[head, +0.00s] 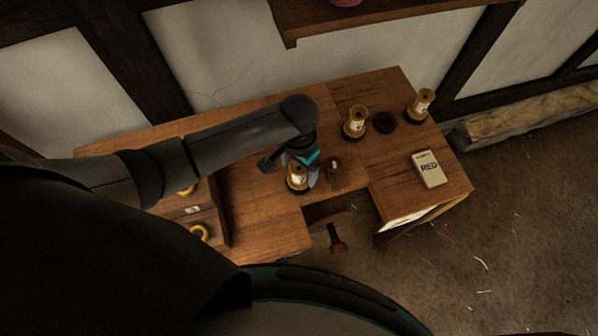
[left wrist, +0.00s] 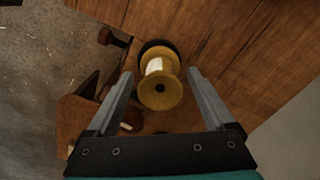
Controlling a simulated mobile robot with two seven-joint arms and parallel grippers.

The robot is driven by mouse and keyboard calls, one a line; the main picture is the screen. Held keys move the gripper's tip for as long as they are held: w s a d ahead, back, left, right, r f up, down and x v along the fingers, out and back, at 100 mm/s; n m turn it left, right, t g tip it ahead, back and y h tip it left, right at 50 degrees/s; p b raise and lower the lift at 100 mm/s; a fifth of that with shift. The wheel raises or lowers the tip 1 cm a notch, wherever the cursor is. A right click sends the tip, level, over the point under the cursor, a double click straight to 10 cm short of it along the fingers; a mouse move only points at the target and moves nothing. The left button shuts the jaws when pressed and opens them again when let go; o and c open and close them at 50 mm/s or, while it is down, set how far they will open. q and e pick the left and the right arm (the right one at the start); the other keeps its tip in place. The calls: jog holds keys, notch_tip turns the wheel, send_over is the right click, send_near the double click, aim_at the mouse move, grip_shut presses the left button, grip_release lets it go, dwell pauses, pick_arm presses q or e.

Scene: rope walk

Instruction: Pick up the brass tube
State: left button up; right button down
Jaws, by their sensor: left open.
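A brass-coloured flanged tube (head: 297,177) with a white label stands upright on a dark round base on the wooden bench. It also shows in the left wrist view (left wrist: 160,91), end-on between the two fingers. My left gripper (head: 290,170) is open above it, one finger on each side; I see no clear contact. Two similar brass-coloured pieces stand on dark bases further right, one in the middle (head: 355,122) and one at the far right corner (head: 421,103). I cannot tell from looks alone which is the named tube. My right gripper is not in view.
An empty dark round base (head: 385,122) sits between the right-hand pieces. A wooden compartment (head: 222,215) with brass-coloured rings is at left.

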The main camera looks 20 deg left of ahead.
pick_arm(q)
jog(key=shift+f, duration=1.3)
jog(key=shift+c, duration=0.4)
jog(key=shift+r, duration=0.1)
grip_shut()
